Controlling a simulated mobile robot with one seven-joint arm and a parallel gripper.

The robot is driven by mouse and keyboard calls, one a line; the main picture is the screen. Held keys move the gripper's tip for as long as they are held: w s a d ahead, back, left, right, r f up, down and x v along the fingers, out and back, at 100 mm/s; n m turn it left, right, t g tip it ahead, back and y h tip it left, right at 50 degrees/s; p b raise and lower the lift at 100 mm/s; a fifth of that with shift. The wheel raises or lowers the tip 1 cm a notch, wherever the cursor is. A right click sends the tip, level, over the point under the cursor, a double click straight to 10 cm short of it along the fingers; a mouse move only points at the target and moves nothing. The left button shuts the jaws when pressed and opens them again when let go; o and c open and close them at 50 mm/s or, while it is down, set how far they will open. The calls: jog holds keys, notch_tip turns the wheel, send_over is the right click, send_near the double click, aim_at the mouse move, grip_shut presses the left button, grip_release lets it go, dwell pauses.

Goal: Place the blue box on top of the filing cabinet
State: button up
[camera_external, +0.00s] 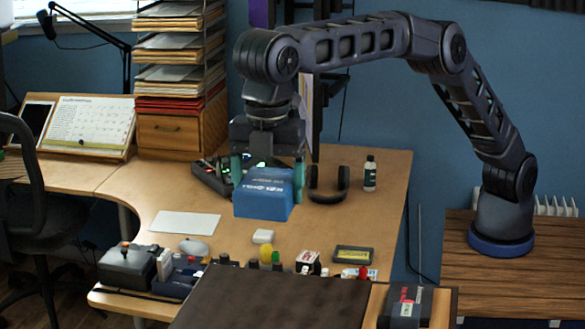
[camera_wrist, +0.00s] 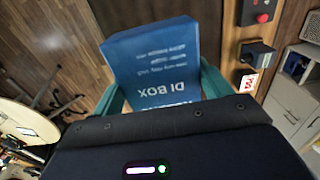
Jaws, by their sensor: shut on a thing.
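The blue box (camera_external: 262,205), with white lettering, is held in my gripper (camera_external: 268,172), whose teal fingers are on two opposite sides of it. In the external view the box appears in front of the curved desk, hiding part of its top. In the wrist view the blue box (camera_wrist: 152,55) fills the space between the fingers of my gripper (camera_wrist: 162,88), its "DI BOX" print upside down. A pale grey cabinet with drawers (camera_wrist: 290,105), likely the filing cabinet, stands at the right edge of the wrist view. I cannot make it out in the external view.
The curved desk (camera_external: 385,190) carries headphones (camera_external: 328,186), a small bottle (camera_external: 370,173), a white sheet (camera_external: 185,223) and several small items along its front edge. Stacked paper trays (camera_external: 180,45) stand at the back. A dark-topped surface (camera_external: 270,300) is in the foreground.

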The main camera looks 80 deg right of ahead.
jog(key=shift+s+a+r, duration=0.1)
jog(key=shift+s+a, duration=0.05)
jog(key=shift+s, duration=0.15)
notch_tip(320, 180, down, 20)
jog(key=shift+r, duration=0.1)
dwell(0.5)
jog(key=o, duration=1.3)
jog(key=shift+f, duration=0.25)
jog(key=shift+r, duration=0.15)
notch_tip(320, 180, up, 12)
